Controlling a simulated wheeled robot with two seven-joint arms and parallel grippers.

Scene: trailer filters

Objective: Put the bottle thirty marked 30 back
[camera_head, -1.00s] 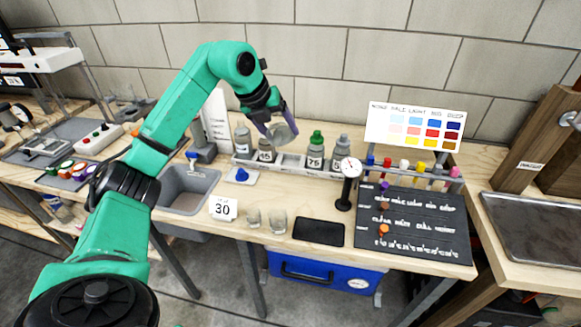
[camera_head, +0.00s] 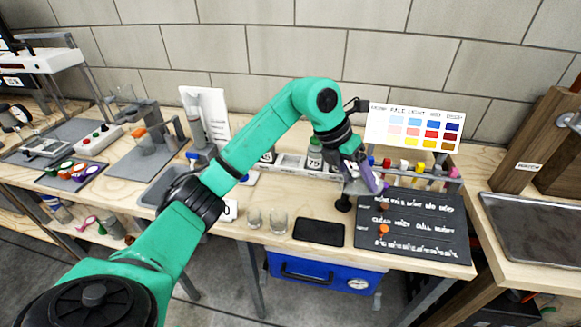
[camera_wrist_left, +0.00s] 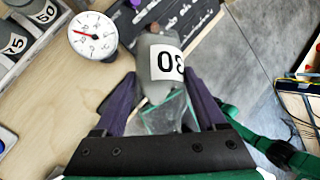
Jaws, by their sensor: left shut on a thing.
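My left gripper (camera_head: 368,184) is over the right side of the bench, near the black board; it also shows in the left wrist view (camera_wrist_left: 165,100). It is shut on a grey bottle (camera_wrist_left: 152,50) whose white label reads 30 turned upside down. A clear greenish piece shows between the fingers at the bottle's near end. In the head view the arm hides most of the bottle. A pale rack (camera_head: 290,162) at the back holds grey bottles, one marked 75 (camera_head: 315,158). A white card (camera_head: 231,210) is partly behind my arm. My right gripper is out of view.
A dial gauge (camera_wrist_left: 93,36) stands close beside the held bottle. The black board (camera_head: 415,230) and several coloured vials (camera_head: 405,170) are near. Two small glasses (camera_head: 278,221) and a black pad (camera_head: 319,230) lie in front. A sink (camera_head: 158,190) is left.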

